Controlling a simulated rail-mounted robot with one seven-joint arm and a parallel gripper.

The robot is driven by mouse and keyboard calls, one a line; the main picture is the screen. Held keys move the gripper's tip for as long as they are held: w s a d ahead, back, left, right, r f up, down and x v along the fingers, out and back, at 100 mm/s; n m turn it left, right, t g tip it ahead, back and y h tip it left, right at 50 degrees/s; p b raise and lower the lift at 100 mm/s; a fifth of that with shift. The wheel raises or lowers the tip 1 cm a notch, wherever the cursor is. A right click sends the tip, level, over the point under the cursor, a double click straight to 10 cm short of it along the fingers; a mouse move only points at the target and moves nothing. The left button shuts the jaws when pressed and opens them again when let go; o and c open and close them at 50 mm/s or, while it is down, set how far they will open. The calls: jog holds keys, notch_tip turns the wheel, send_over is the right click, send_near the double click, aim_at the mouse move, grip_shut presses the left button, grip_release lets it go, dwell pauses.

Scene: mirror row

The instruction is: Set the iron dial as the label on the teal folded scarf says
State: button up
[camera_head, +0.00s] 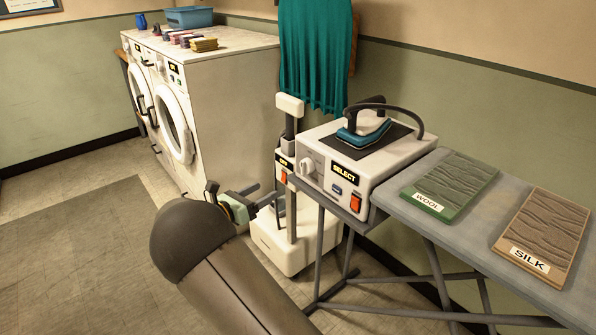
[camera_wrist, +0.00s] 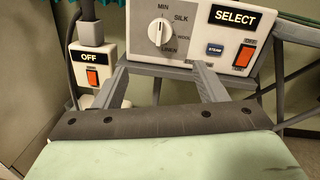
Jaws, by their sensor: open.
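The iron dial (camera_head: 306,165) is a pale round knob on the front of the white iron station (camera_head: 393,165). In the wrist view the dial (camera_wrist: 162,33) has MIN, SILK, WOOL and LINEN around it; its bar stands roughly upright, but its exact setting is unclear. A greyish-green folded cloth (camera_head: 455,180) lies on the board with a WOOL label (camera_head: 428,202). No other folded cloth on the board looks nearer to teal. My gripper (camera_head: 270,197) is open and empty, low and short of the dial. In the wrist view my gripper (camera_wrist: 158,78) has its fingers spread below the dial.
The display (camera_head: 344,168) reads SELECT, above a steam button (camera_wrist: 215,49) and a red switch (camera_head: 356,202). A brown folded cloth (camera_head: 547,225) has a SILK label. An iron (camera_head: 364,132) rests on the station. An OFF box (camera_wrist: 90,68) stands left. Washers (camera_head: 215,95) stand behind.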

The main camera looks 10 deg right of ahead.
aim_at(302, 170)
jog(key=b+x, duration=0.1)
jog(key=x, duration=1.4)
jog(key=shift+d+f, duration=0.1)
jog(key=shift+d, duration=0.15)
jog(key=c, duration=1)
